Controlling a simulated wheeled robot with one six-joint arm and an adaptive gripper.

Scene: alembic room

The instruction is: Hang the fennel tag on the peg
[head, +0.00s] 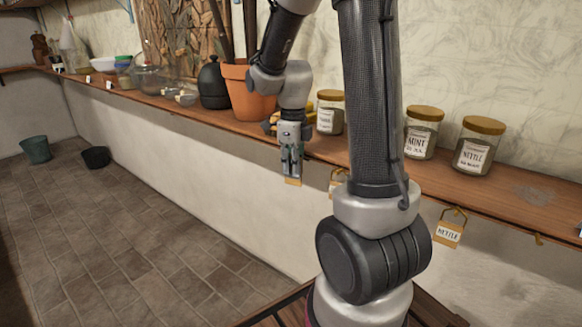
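My gripper (291,165) hangs fingers down in front of the shelf edge, left of the upright part of my arm. Its fingers look shut on a small tan tag (293,181), which shows just below the fingertips. The writing on this tag is too small to read, so I cannot confirm that it is the fennel tag. A short bare brass peg (540,239) sticks out of the shelf's front edge at the far right. A tag marked NETTLE (448,234) hangs by its loop left of that peg. Another tag (336,188) hangs partly behind my arm.
The long wooden shelf (510,202) holds jars marked MINT (421,138) and NETTLE (478,150), and another jar (330,113) behind my gripper. A terracotta pot (248,100) and a black vessel (213,84) stand left. Two buckets (37,150) (96,157) stand on the open tiled floor.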

